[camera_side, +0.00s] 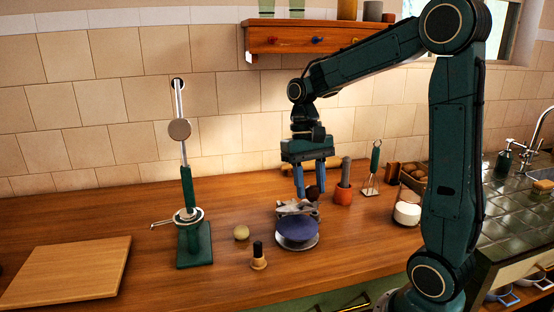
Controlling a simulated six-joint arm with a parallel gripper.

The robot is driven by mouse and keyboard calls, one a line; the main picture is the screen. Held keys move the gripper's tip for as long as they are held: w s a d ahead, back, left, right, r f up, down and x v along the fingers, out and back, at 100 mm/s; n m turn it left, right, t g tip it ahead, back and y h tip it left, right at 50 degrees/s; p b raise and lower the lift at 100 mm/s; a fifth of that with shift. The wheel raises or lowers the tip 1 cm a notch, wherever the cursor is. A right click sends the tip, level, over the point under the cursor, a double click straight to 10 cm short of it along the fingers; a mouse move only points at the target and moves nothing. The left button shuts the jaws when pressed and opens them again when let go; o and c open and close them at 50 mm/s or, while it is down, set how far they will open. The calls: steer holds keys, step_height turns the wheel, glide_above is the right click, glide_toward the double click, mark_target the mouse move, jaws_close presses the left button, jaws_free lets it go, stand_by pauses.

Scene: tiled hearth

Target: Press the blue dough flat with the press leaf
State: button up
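Whether the fingers grip the knob is unclear.

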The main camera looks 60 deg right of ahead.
steer(key=shift+o, duration=0.9)
steer(key=v, duration=0.7)
steer(key=shift+r, duration=0.2)
steer(key=shift+w+r, duration=0.1)
stand_by(0.5)
